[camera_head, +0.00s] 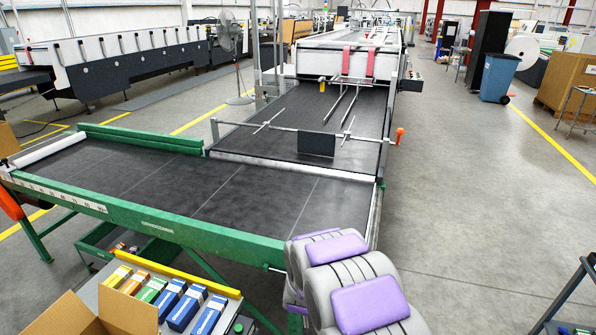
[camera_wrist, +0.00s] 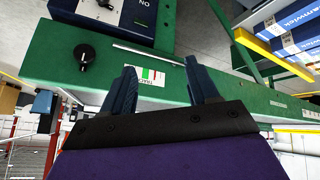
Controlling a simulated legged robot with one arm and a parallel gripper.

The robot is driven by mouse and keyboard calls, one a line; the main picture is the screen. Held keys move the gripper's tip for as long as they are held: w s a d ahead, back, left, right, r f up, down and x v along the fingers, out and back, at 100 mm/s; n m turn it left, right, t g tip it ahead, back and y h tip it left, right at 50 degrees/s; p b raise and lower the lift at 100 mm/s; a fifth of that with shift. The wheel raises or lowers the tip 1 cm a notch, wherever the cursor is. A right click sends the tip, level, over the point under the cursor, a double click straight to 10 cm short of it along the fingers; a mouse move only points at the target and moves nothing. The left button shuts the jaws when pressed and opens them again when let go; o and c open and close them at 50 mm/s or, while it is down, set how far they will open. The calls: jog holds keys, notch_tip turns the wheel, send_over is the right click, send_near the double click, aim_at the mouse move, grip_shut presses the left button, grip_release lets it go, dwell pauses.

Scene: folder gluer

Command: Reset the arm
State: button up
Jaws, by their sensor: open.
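My gripper (camera_wrist: 162,82) shows in the wrist view with its two dark blue fingers spread apart and nothing between them. Its fingertips are in front of a green beam (camera_wrist: 225,88) that carries a small label with green and red marks (camera_wrist: 150,76). I cannot tell whether the fingers touch the beam. In the head view, my grey and purple arm is folded at the bottom centre, beside the corner of the green-framed conveyor (camera_head: 190,228); my gripper cannot be made out there.
A black knob (camera_wrist: 84,56) and a dark blue control box (camera_wrist: 105,12) sit close to the fingers. A cart holds several coloured cartons (camera_head: 186,306) beside an open cardboard box (camera_head: 75,315). A blue bin (camera_head: 497,78) stands far right. The floor right of the conveyor is clear.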

jog(key=s+d+r+m+g+y, duration=0.1)
jog(key=s+d+r+g, duration=0.1)
jog(key=s+r, duration=0.65)
jog(key=s+d+r+g, duration=0.2)
jog(key=s+d+r, duration=0.1)
jog(key=s+r, duration=0.55)
jog(key=s+d+r+m+g, duration=0.1)
jog(key=s+d+r, duration=0.3)
jog(key=s, duration=0.9)
jog(key=s+d+r+m+g+h, duration=0.1)
jog(key=s+d+r+g, duration=0.3)
jog(key=s, duration=0.9)
jog(key=shift+s+m, duration=0.2)
jog(key=shift+m, duration=0.2)
